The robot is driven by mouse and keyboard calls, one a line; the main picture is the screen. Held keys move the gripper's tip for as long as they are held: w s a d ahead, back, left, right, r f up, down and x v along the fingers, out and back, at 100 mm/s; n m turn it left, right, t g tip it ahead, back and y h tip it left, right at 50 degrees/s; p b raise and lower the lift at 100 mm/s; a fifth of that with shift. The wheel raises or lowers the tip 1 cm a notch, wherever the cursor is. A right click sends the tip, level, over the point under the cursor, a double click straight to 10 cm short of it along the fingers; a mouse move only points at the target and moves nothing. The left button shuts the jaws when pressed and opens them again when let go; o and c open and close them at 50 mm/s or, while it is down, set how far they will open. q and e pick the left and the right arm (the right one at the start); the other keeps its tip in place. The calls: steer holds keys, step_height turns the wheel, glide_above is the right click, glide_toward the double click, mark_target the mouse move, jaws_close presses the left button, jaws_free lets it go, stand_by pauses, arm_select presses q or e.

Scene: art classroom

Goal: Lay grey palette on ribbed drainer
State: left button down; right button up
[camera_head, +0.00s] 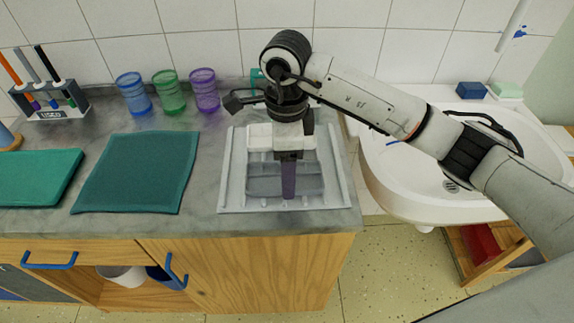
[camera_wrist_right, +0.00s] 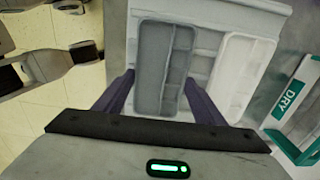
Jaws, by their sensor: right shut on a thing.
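The grey palette (camera_head: 262,182) is a rounded rectangle with several compartments, over the light grey ribbed drainer (camera_head: 229,185) in the head view. My right gripper (camera_head: 288,190) points down there, with one purple finger visible. In the right wrist view the grey palette (camera_wrist_right: 150,70) sits between the two fingers of the right gripper (camera_wrist_right: 158,80), which is shut on it. The drainer (camera_wrist_right: 212,15) shows behind it. I cannot tell whether the palette's underside touches the drainer. My left gripper is not in view.
A white palette (camera_wrist_right: 235,85) lies beside the grey one. A green-framed DRY sign (camera_wrist_right: 295,95) stands close by. A green mat (camera_head: 138,172) lies left of the drainer, with blue, green and purple cups (camera_head: 170,92) behind. A sink (camera_head: 395,185) is at right.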

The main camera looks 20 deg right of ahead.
steer(key=o, duration=1.1)
steer(key=shift+c, duration=0.2)
step_height(320, 180, up, 12)
steer(key=shift+a, duration=0.1)
